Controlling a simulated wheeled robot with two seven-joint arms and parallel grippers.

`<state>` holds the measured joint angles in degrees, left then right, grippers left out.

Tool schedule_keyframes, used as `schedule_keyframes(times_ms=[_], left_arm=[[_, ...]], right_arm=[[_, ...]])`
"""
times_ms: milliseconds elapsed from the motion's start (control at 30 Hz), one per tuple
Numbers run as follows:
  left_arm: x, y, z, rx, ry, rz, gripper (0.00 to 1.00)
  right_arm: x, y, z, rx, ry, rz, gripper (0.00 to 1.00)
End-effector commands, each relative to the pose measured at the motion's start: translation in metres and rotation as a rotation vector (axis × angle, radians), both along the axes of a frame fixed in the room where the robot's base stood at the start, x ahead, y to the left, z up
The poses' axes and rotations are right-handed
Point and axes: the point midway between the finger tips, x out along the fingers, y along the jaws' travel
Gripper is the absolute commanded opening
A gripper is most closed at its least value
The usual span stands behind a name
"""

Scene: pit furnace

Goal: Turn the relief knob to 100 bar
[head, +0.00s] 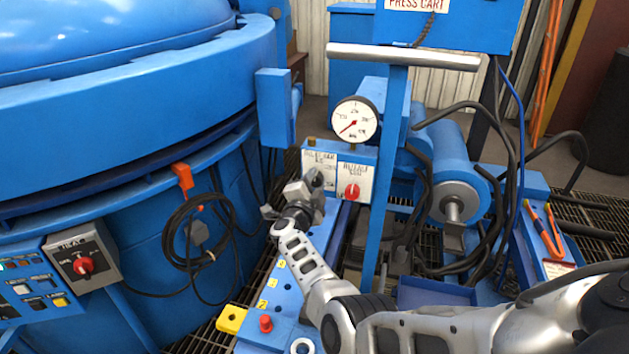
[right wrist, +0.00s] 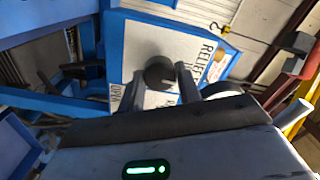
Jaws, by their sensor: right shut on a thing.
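The relief knob (head: 315,178) is a dark round knob on a white labelled plate (head: 319,160) on the blue press cart. In the right wrist view the dark knob (right wrist: 159,73) shows beside the lettering "RELIEF". My right gripper (head: 305,188) is at this plate, shut on the knob and partly hiding it. My left gripper is not in view.
A second white plate with a red knob (head: 352,191) sits just right of the relief plate. A blue post with a grey handlebar (head: 403,57) rises close by. Black hoses (head: 470,200) hang at right. The large blue furnace (head: 120,80) fills the left.

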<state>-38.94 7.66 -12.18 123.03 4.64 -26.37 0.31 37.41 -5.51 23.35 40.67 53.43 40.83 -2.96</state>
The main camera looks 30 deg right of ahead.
Motion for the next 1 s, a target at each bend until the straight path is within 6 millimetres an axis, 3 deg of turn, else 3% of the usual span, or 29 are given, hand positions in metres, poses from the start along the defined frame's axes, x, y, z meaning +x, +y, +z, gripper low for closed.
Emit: schedule_keyframes(times_ms=[733,767,800,833,1000], left_arm=[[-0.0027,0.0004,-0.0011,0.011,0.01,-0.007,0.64],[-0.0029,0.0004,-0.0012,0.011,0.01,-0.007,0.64],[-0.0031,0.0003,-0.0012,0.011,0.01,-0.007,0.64],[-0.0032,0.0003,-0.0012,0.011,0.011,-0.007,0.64],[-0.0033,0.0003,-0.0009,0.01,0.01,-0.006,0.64]], right_arm=[[-0.0001,-0.0001,-0.0003,-0.058,0.068,0.0,0.11],[-0.0001,-0.0001,-0.0003,-0.058,0.068,0.0,0.4],[-0.0001,-0.0001,-0.0003,-0.058,0.068,0.0,0.51],[-0.0001,-0.0002,-0.0002,-0.058,0.068,0.0,0.56],[0.0,-0.0002,0.0,-0.057,0.066,0.0,0.56]])
